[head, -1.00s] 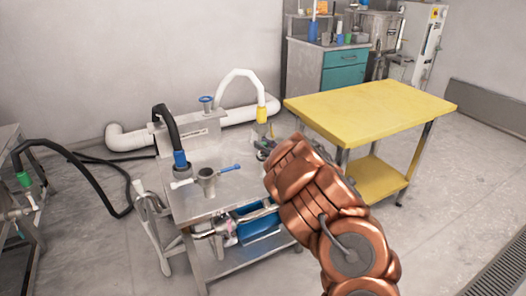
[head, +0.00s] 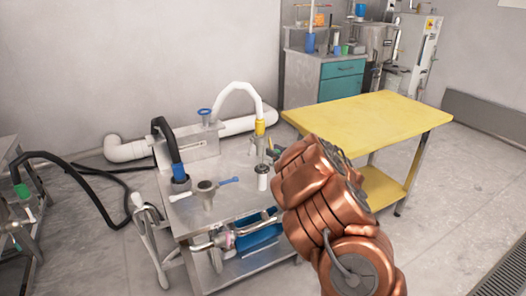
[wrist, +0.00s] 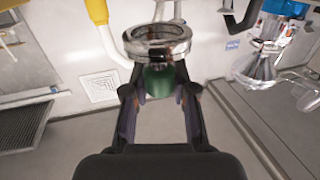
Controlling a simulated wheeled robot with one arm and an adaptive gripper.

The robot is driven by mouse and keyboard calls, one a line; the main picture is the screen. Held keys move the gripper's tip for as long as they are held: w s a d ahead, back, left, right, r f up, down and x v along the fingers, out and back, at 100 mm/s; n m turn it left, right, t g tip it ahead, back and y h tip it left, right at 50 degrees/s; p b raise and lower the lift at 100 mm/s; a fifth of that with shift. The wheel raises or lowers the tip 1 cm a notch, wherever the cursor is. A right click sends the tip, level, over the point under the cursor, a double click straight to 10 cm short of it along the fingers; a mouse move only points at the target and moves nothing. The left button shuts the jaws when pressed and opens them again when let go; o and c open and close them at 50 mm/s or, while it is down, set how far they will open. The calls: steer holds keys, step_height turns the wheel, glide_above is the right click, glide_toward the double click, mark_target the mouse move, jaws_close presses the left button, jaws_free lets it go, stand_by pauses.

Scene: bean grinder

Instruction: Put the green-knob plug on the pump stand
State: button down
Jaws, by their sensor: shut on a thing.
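My gripper (wrist: 158,88) is shut on the green-knob plug. The green knob (wrist: 158,80) sits between the two dark fingertips in the wrist view. The plug's shiny metal ring (wrist: 157,42) sticks out beyond the fingertips. In the head view my gripper (head: 271,150) hangs over the right end of the steel table (head: 228,216), partly hidden by my copper arm. A short pale cylinder (head: 263,180) shows just below it; I cannot tell whether this is part of the held plug. I cannot tell for certain which piece is the pump stand.
The steel table carries a grey box (head: 190,145) with hoses, a blue-collared black hose (head: 178,171), a metal cup (head: 207,195) and a yellow-ended white hose (head: 260,127). A bare yellow table (head: 365,120) stands behind right. Another stand with a green-collared hose (head: 22,190) is at far left.

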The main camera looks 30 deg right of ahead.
steer(key=s+d+r, duration=0.1)
steer(key=s+d, duration=0.3)
steer(key=s, duration=0.5)
steer(key=shift+d+p, duration=0.25)
steer(key=shift+p, duration=0.05)
